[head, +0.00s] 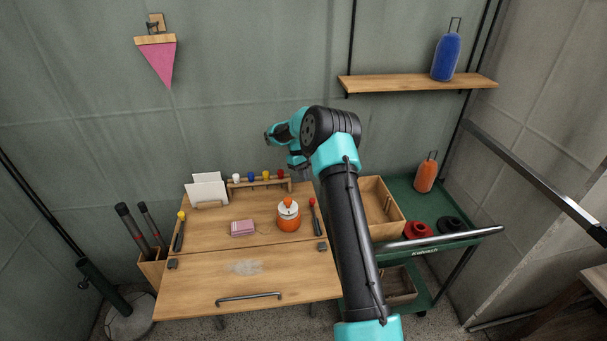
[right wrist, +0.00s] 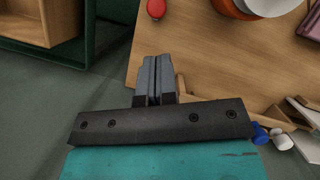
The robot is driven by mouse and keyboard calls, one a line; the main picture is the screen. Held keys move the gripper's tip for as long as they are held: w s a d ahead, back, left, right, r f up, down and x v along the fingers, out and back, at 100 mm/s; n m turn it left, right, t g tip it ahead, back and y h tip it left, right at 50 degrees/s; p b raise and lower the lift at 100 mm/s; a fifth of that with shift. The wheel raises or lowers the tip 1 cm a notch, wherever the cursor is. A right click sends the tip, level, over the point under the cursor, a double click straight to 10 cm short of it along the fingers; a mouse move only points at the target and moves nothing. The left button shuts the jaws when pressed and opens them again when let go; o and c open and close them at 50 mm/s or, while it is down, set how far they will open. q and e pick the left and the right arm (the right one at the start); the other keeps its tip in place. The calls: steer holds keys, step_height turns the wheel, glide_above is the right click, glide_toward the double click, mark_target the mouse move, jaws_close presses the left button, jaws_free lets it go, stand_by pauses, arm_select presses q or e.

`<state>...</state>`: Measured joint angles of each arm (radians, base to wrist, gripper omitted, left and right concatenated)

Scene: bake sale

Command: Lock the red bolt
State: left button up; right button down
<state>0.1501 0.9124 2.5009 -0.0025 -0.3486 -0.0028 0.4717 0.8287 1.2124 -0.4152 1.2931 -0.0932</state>
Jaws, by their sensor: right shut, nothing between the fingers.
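The red bolt appears to be the red-topped peg (head: 283,172) at the right end of a small wooden rail (head: 258,183) at the back of the wooden desk. White, blue and yellow pegs stand to its left. My right gripper (head: 299,163) is just above and right of the red peg, apart from it as far as I can tell. Its fingers (right wrist: 155,68) are shut and empty in the right wrist view, over the desk's edge. There the rail is partly behind the gripper body, the red peg is hidden, and the blue peg (right wrist: 260,133) shows. My left gripper is out of view.
A green cart (head: 398,192) with a wooden box (head: 383,230) stands at right. The front of the desk is mostly clear.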

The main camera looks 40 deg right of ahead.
steer(key=x, duration=0.7)
steer(key=shift+f, duration=0.15)
